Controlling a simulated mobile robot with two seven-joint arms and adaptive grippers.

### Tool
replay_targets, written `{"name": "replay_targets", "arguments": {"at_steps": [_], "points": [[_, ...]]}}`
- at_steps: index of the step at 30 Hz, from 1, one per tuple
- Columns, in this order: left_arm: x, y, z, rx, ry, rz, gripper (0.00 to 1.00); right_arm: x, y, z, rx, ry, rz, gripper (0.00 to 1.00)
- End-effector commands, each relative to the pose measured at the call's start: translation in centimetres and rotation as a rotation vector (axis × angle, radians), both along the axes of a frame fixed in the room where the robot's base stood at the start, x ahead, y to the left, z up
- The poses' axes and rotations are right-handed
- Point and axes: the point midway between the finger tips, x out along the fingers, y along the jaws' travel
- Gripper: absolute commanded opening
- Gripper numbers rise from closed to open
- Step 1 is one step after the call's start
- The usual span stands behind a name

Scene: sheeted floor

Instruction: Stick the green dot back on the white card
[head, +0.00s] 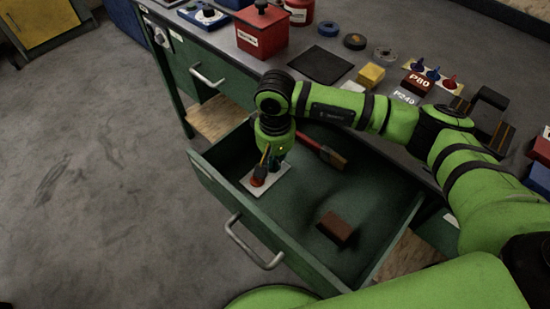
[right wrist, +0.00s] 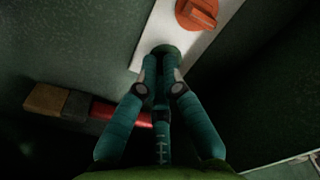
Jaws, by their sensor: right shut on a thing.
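The white card (head: 284,172) lies in the open green drawer, towards its left end. It also shows in the right wrist view (right wrist: 205,45). An orange-red knobbed dot (head: 259,176) stands on it and shows in the right wrist view (right wrist: 197,14). My right gripper (head: 273,163) points down over the card. In the right wrist view its teal fingers are closed on the dark green dot (right wrist: 167,49), at the card's near end. Whether the dot touches the card I cannot tell. My left gripper is not in view.
A red-handled brush (head: 322,150) and a brown block (head: 338,228) lie in the drawer (head: 290,238). The bench top behind holds a red box (head: 262,32), a black mat (head: 320,65), a yellow block (head: 371,76) and other small items.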

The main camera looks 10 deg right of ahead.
Motion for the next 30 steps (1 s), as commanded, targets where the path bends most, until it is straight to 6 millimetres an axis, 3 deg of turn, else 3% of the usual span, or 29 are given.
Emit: {"name": "replay_targets", "arguments": {"at_steps": [2, 5, 17, 22, 30], "points": [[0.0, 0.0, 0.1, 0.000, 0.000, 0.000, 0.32, 0.0, 0.0, 0.0, 0.000, 0.000, 0.000, 0.00], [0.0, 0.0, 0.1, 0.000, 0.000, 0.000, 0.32, 0.0, 0.0, 0.0, 0.000, 0.000, 0.000, 0.35], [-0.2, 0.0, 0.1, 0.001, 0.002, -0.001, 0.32, 0.0, 0.0, 0.4, 0.000, -0.001, 0.000, 0.35], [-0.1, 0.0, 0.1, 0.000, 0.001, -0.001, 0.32, 0.1, 0.0, 2.8, 0.000, -0.005, 0.001, 0.35], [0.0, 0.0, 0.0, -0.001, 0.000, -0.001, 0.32, 0.1, 0.0, 8.6, 0.000, -0.005, 0.000, 0.35]]}}
